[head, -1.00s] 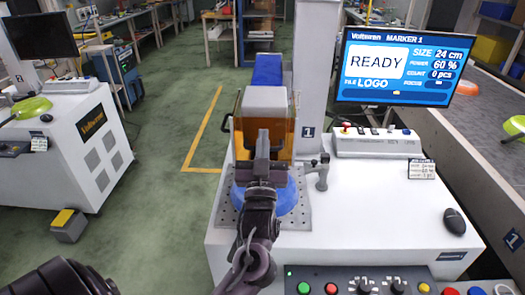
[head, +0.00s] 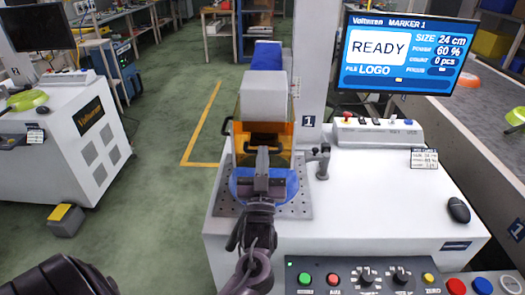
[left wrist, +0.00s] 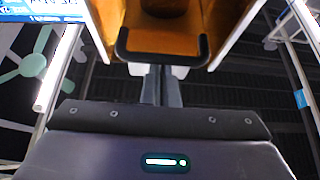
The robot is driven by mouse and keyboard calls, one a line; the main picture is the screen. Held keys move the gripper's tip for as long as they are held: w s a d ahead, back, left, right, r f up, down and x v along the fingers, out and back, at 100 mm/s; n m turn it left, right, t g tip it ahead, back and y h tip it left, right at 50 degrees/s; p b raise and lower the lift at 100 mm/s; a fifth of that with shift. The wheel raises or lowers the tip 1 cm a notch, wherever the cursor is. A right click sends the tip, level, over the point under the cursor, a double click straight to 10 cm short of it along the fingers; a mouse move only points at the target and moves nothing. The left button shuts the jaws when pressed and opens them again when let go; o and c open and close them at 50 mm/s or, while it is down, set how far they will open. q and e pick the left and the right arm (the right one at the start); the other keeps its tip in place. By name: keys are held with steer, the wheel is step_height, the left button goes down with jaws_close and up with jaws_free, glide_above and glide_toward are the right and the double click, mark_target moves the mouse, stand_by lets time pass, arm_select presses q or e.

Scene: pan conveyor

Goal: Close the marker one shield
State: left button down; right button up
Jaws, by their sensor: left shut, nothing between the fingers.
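The marker one shield (head: 240,136) is an orange see-through cover on the white marking machine, around and below the pale grey head block (head: 264,96). In the left wrist view the orange shield (left wrist: 162,38) shows a black U-shaped handle (left wrist: 162,57) at its lower edge. My left gripper (head: 263,152) is in front of the shield, above the blue disc (head: 285,185) on the perforated plate. Its fingers (left wrist: 160,72) are shut and empty, their tips close to the handle; contact cannot be told. My right gripper is not in view.
A grey clamp lever (head: 322,165) stands right of the plate. The monitor (head: 400,55) reads READY, 0 pcs. A control panel (head: 350,280) with buttons lies at the front. The white table top (head: 385,200) has free room, with a mouse (head: 458,210) at right.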

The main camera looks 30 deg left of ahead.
arm_select(q)
step_height(320, 180, down, 8)
steer(key=b, duration=0.3)
steer(key=shift+r, duration=0.25)
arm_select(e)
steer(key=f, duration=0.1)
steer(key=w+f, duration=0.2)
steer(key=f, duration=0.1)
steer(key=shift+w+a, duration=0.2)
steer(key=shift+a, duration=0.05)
arm_select(q)
steer(key=shift+r, duration=0.1)
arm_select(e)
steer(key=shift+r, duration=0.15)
